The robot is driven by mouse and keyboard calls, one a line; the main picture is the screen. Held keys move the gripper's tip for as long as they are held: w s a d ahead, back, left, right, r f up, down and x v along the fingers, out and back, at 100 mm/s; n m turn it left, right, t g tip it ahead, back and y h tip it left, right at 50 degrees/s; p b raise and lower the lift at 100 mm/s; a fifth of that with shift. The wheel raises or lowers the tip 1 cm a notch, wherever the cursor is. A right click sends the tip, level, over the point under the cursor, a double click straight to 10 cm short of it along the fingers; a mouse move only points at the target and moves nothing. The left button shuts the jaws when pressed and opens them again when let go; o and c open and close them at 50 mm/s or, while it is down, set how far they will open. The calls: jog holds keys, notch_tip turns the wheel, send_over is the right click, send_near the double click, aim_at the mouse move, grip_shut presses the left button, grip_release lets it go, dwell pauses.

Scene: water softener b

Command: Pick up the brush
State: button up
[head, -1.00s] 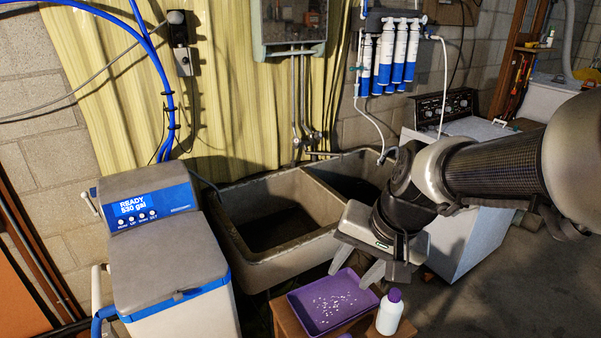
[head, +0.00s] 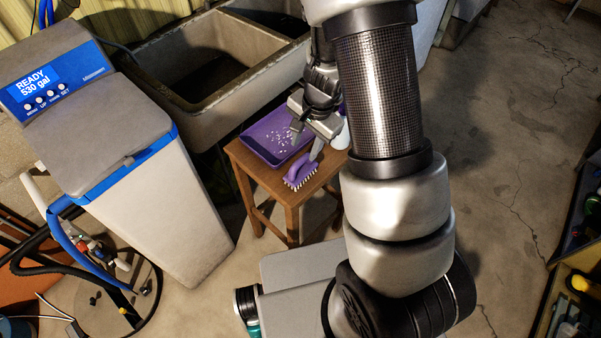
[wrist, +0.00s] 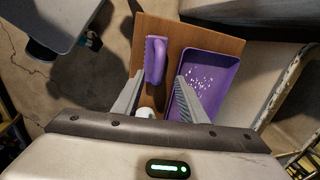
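The brush (head: 299,174) has a purple handle and white bristles. It lies near the front edge of a small wooden stool (head: 262,176). In the wrist view the brush (wrist: 155,60) shows as a purple handle between and just past the two fingertips. My gripper (head: 306,143) is open and points down above the stool, close to the brush. In the wrist view the fingers (wrist: 160,77) are spread wide with nothing between their pads. I cannot tell the exact height gap to the brush.
A purple tray (head: 257,150) with white bits sits beside the brush on the stool. A white bottle (head: 342,138) stands at the stool's right, partly hidden by my arm. The concrete sink (head: 190,125) and water softener (head: 150,190) stand behind and left.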

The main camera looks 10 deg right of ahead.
aim_at(302, 159)
jog(key=f, duration=0.2)
jog(key=f+b, duration=0.1)
jog(key=f, duration=0.2)
jog(key=a+f+b, duration=0.1)
jog(key=f, duration=0.2)
jog(key=shift+w+f, duration=0.1)
jog(key=shift+w, duration=0.3)
grip_shut()
